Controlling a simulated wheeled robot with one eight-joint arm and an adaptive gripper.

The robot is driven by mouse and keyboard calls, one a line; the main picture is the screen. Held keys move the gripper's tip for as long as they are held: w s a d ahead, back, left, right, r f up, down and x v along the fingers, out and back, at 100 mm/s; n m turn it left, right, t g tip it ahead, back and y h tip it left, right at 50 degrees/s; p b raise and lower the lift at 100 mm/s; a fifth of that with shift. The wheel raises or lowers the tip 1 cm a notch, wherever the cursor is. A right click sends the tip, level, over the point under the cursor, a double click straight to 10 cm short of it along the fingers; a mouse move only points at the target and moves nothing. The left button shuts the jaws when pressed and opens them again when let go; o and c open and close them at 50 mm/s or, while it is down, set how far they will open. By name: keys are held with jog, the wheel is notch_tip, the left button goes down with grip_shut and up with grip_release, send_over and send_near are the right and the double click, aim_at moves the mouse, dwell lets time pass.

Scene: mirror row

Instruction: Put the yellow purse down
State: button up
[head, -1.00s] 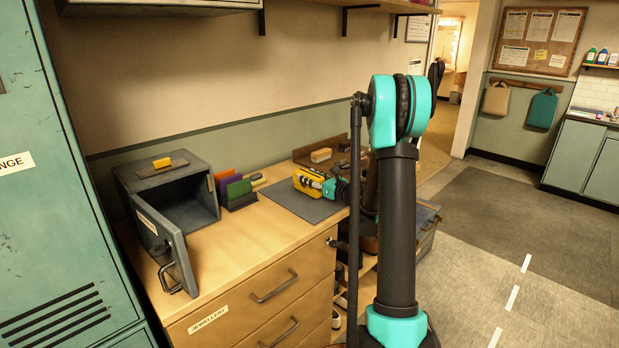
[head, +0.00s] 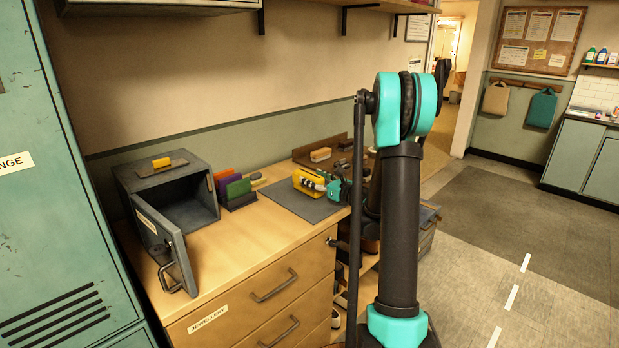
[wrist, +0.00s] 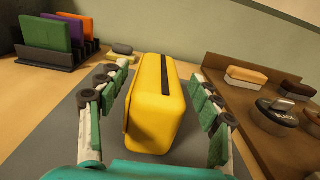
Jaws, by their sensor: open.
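The yellow purse (head: 308,181) stands upright on the dark grey mat (head: 288,203) on top of the wooden drawer unit. In the wrist view the purse (wrist: 158,105) is between the two fingers of my gripper (wrist: 160,98), with a gap showing on each side. My gripper (head: 322,184) is open around the purse, low over the mat. The purse's underside is hidden, but it looks to rest on the mat (wrist: 75,130).
An open grey safe (head: 137,185) stands left on the unit, its door (head: 170,255) swung forward. A rack holds a green purse (wrist: 48,32) and others behind left. A brown tray (wrist: 222,80) with brushes lies close on the right.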

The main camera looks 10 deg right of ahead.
jog(key=v, duration=0.9)
jog(key=shift+s+d, duration=0.2)
jog(key=shift+s, duration=0.15)
jog(key=shift+r, duration=0.25)
jog(key=d+r+m+t+h, duration=0.5)
jog(key=r+m+h, duration=0.35)
jog(key=m, duration=0.55)
jog(key=s+d+f+m+g+h, duration=0.25)
jog(key=s+d+m+h, duration=0.35)
jog(key=m, duration=0.8)
jog(key=s+a+f+m+g+y, duration=0.1)
jog(key=s+a+f+m+g, duration=0.3)
jog(key=s, duration=0.4)
jog(key=s+a+f+m+g+y, duration=0.1)
jog(key=s+a+f+m+g, duration=0.3)
jog(key=s+f, duration=0.4)
jog(key=s+a+f+m+g+y, duration=0.2)
jog(key=s+a+f+m+g, duration=0.3)
jog(key=s, duration=0.5)
notch_tip(320, 180, down, 2)
jog(key=shift+a+f+m, duration=0.15)
jog(key=shift+a+m, duration=0.35)
jog(key=shift+m, duration=0.6)
